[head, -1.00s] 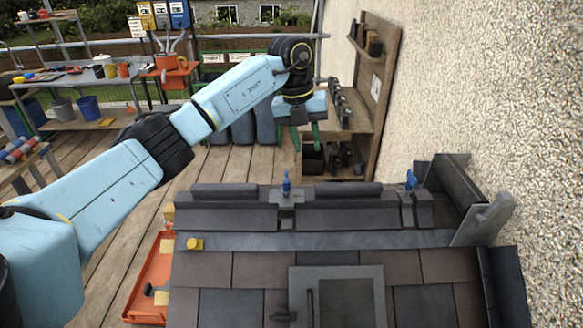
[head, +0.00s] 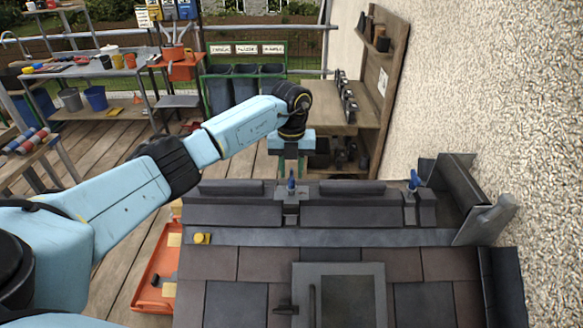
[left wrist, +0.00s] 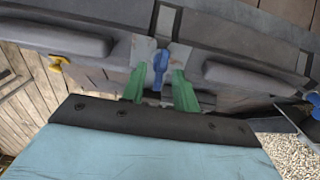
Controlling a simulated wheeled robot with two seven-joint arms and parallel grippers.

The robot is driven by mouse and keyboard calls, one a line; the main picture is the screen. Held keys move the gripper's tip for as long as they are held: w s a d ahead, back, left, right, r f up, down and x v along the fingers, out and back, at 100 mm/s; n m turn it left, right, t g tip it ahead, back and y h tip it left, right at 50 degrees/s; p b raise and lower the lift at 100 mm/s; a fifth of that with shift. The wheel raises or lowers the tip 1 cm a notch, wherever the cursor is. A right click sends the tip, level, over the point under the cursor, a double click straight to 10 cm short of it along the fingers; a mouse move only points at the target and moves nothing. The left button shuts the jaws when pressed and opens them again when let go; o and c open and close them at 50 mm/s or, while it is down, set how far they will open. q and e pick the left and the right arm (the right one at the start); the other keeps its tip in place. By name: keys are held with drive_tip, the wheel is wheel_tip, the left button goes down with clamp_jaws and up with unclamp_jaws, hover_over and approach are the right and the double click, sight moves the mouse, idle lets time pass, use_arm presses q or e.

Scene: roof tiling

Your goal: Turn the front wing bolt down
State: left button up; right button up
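A blue wing bolt (head: 291,182) stands upright on a grey clamp plate (head: 290,196) on the ridge of the roof. A second blue wing bolt (head: 413,181) stands further right on the ridge. My left gripper (head: 291,168) points down just above and behind the first bolt. In the left wrist view its two green fingers (left wrist: 159,90) are apart, one on each side of the blue wing bolt (left wrist: 160,64). I see gaps between the fingers and the bolt, so it is not gripped. My right gripper is in neither view.
Dark ridge tiles (head: 348,188) flank the clamp. A roof window (head: 345,295) and slates lie in front. A rough wall (head: 470,110) closes the right side. A wooden shelf (head: 385,80) stands behind. An orange tray (head: 150,275) lies at left.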

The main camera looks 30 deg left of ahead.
use_arm(q)
drive_tip(key=shift+f, duration=0.4)
drive_tip(key=shift+c, duration=0.4)
clamp_jaws()
